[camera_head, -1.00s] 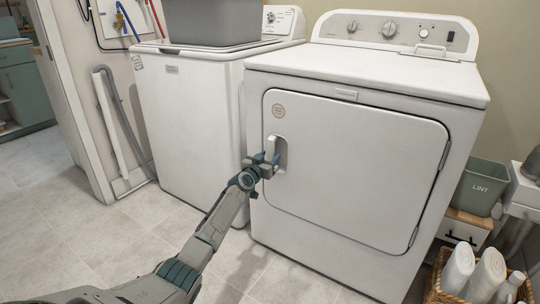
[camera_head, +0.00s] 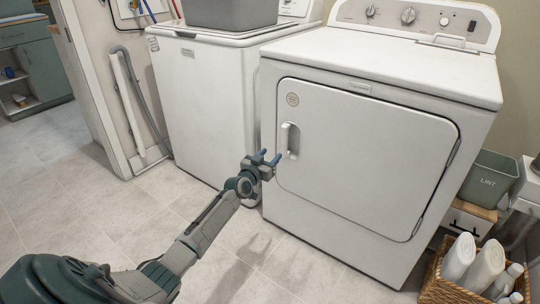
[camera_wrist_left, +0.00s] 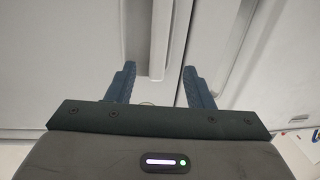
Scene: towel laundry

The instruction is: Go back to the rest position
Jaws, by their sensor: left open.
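My left gripper (camera_head: 269,157) is open and empty in the head view, a little left of and below the dryer door handle (camera_head: 287,140). Its two blue fingers stand apart from the handle. In the left wrist view the fingers (camera_wrist_left: 160,85) are spread with nothing between them, and a white upright shape, apparently the handle (camera_wrist_left: 161,40), lies ahead of them. The white dryer (camera_head: 340,215) has its front door (camera_head: 365,160) shut. My right gripper is not in view.
A white washer (camera_head: 205,110) stands left of the dryer with a grey bin (camera_head: 230,12) on top. The tiled floor (camera_head: 60,180) at left is clear.

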